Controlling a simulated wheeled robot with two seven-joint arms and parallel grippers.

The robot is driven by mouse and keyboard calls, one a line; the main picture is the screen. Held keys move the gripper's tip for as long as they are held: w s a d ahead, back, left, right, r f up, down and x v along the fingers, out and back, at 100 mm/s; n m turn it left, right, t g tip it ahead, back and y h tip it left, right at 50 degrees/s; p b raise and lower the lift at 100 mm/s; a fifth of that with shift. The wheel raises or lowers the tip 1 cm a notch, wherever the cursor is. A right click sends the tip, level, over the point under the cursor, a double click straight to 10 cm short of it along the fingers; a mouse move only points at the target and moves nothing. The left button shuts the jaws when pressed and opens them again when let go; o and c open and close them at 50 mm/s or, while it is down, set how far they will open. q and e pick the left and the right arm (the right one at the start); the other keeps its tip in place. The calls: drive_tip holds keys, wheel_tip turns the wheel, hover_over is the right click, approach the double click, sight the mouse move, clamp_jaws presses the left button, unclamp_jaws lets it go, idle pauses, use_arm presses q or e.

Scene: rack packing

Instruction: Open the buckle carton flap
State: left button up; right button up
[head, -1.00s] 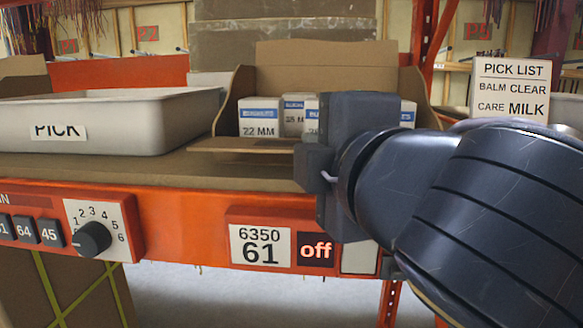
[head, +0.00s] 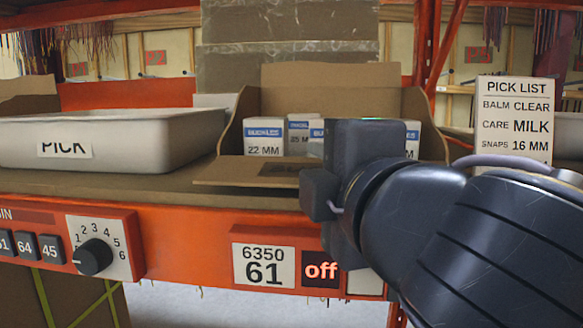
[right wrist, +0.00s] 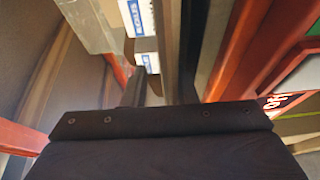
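The buckle carton (head: 330,75) is an open brown cardboard carton on the shelf, holding several white and blue buckle boxes (head: 264,138), one marked 22 MM. Its front flap (head: 228,170) leans outward over the shelf and bears a dark patch near its right end. My right gripper (head: 318,192) is in front of the carton, at the right end of the flap, and hides part of the carton. Whether it touches the flap is unclear. My left gripper is out of view.
A white PICK tray (head: 170,128) stands left of the carton. The orange shelf edge (head: 185,240) carries a dial (head: 92,256) and a 6350 61 label with an "off" display. A pick list sign (head: 514,120) stands at the right, near an orange upright.

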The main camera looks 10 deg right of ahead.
drive_tip(key=shift+s, duration=0.1)
drive_tip(key=s, duration=0.7)
drive_tip(key=shift+s+d, duration=0.3)
drive_tip(key=shift+d, duration=0.15)
